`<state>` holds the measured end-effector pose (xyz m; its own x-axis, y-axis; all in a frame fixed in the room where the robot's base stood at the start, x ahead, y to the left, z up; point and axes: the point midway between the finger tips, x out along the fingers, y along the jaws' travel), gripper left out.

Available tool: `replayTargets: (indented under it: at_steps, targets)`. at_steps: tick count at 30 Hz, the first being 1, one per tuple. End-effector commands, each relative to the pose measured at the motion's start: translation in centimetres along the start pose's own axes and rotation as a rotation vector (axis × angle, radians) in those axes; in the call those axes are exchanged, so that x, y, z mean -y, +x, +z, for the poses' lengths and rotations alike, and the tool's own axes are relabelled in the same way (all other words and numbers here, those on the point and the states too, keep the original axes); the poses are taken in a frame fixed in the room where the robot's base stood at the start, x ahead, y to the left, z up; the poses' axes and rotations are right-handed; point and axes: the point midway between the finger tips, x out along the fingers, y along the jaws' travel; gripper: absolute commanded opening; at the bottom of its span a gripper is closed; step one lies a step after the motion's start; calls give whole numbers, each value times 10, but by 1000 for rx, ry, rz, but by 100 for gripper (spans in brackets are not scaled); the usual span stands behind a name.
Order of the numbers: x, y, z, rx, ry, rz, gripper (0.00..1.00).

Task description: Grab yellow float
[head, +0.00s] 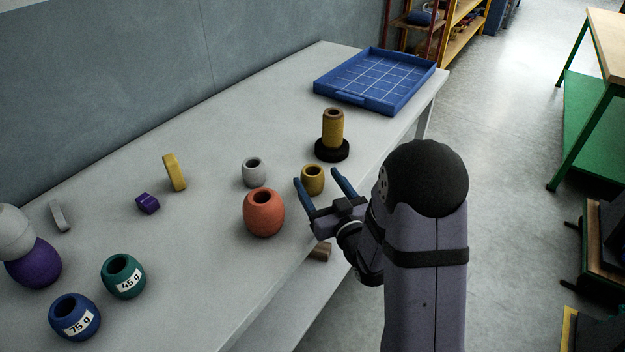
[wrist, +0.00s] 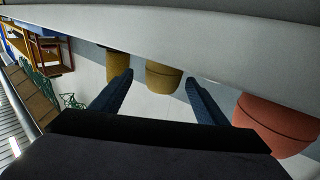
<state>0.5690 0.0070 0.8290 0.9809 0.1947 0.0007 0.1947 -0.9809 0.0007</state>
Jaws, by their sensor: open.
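In the head view, a small yellow float (head: 312,181) with an open top stands on the grey table, near its right edge. My gripper (head: 318,177) is open, with its two blue fingers reaching toward this float from the front right. In the wrist view, a yellow float (wrist: 163,78) shows between and beyond the open fingertips, and nothing is held. Another yellow piece (head: 333,127) stands upright on a black round base (head: 332,151) behind the small float.
An orange-red float (head: 264,213) stands close to the left finger, with a grey float (head: 254,172) behind it. A blue gridded tray (head: 375,80) is at the far end. Green (head: 123,276) and blue (head: 75,316) labelled floats stand at the near left. The table's middle is mostly clear.

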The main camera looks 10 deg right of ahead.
Motion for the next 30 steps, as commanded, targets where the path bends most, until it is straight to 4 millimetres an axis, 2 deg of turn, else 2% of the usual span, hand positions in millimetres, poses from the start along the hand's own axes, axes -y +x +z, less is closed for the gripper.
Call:
replayTargets:
  at_steps: [6, 14, 24, 30]
  targets:
    - [1, 17, -1, -1, 1, -2, 68]
    - [1, 24, -1, 0, 1, -1, 68]
    - [5, 62, -1, 0, 0, -2, 68]
    - [5, 72, 0, 1, 1, -1, 68]
